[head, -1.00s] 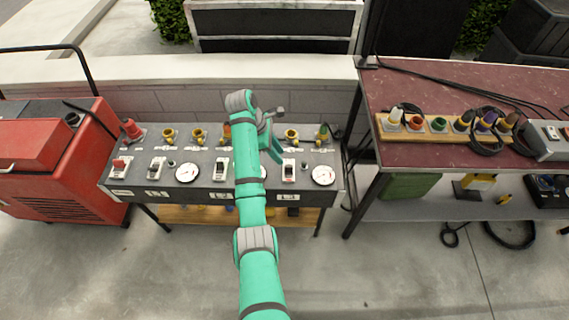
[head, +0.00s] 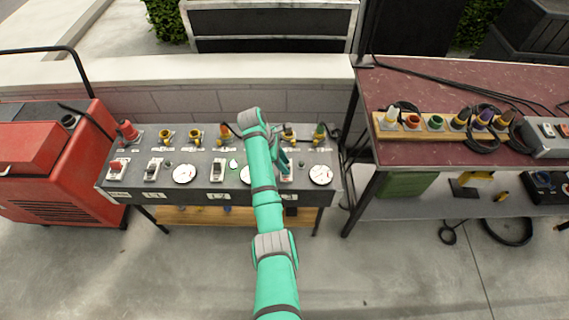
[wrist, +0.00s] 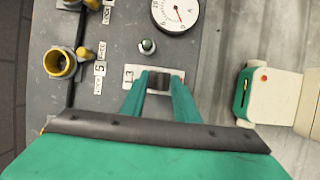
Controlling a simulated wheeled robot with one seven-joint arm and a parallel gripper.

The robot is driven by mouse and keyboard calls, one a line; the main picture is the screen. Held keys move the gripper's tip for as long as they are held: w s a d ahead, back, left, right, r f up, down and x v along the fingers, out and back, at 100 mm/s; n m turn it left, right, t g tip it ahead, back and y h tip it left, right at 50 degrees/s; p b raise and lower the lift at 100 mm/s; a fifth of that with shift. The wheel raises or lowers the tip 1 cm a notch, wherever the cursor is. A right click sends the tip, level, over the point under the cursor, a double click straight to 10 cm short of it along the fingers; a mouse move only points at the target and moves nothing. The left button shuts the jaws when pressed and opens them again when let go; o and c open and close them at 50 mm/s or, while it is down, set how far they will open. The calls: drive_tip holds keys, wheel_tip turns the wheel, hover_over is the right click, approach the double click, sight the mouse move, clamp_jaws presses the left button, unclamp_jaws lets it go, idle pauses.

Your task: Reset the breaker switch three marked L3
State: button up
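A round gauge (wrist: 178,10) and a small indicator lamp (wrist: 147,46) sit near the switch. Yellow-ringed sockets (head: 166,136) line the panel's back. A red machine (head: 55,160) stands left; a table with cables (head: 440,150) stands right.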

clamp_jaws()
drive_tip(key=shift+s, duration=0.1)
drive_tip(key=shift+s+f+m+t, duration=0.15)
drive_tip(key=shift+s+t, duration=0.3)
drive_tip(key=shift+t, duration=0.35)
drive_tip(key=shift+s+f+m+t, duration=0.15)
drive_tip(key=shift+s+t, duration=0.25)
drive_tip(key=shift+t, duration=0.4)
drive_tip(key=shift+s+m+t, duration=0.3)
drive_tip(key=shift+s+t, duration=0.15)
drive_tip(key=shift+t, duration=0.65)
